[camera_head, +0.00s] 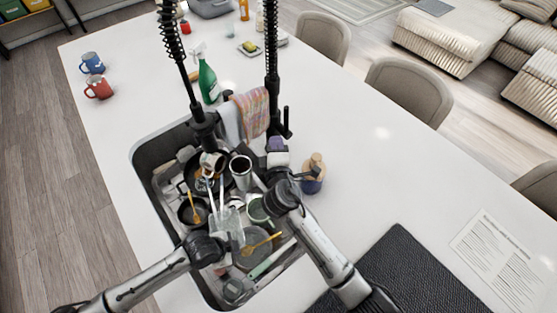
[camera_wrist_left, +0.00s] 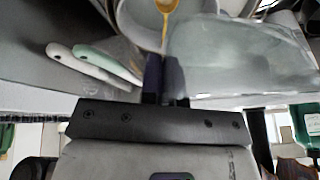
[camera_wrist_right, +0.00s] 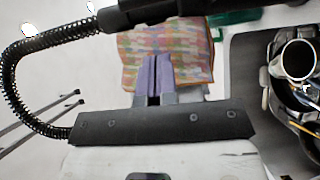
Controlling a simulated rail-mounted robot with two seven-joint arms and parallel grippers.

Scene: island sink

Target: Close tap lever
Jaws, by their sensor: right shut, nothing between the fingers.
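The black tap has two tall spring-coiled posts at the sink's far edge. A short upright black part, probably the lever (camera_head: 286,120), stands at the right post's base. My right gripper (camera_head: 277,145) is shut and empty just in front of that base.
The sink (camera_head: 143,157) is crowded with pans, cups and utensils. A wooden-topped jar (camera_head: 313,182) stands right of my right gripper. A green spray bottle (camera_head: 208,82) stands behind the sink. Red (camera_head: 99,88) and blue (camera_head: 92,63) mugs are far left. The counter to the right is mostly clear.

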